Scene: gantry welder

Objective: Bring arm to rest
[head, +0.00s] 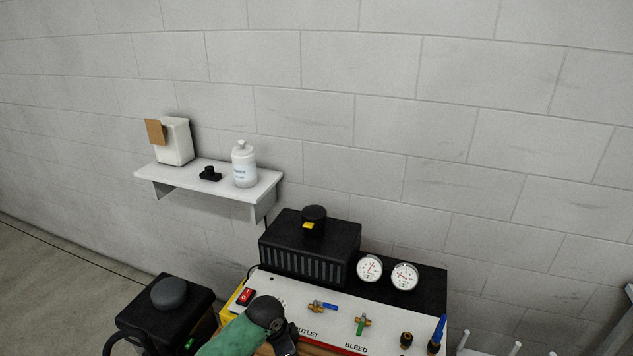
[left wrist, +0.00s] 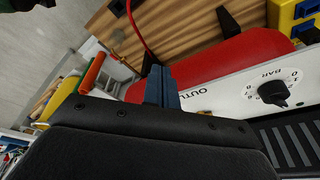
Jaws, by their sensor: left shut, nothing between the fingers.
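My left gripper (left wrist: 163,86) shows in the left wrist view as a dark body with blue fingers that are shut and empty. The fingertips point toward a red rounded tank (left wrist: 215,70) and the white panel (left wrist: 225,98) marked "OUTL...", and I cannot tell how far off they are. I cannot make out this gripper in the head view. My right gripper is in neither view.
The white panel (head: 290,300) carries valves, beside two gauges (head: 369,268) and a black vented box (head: 310,250). A green and black object (head: 240,335) covers part of the panel. A wall shelf (head: 215,185) holds a pump bottle (head: 244,165). A black box (head: 165,310) stands left.

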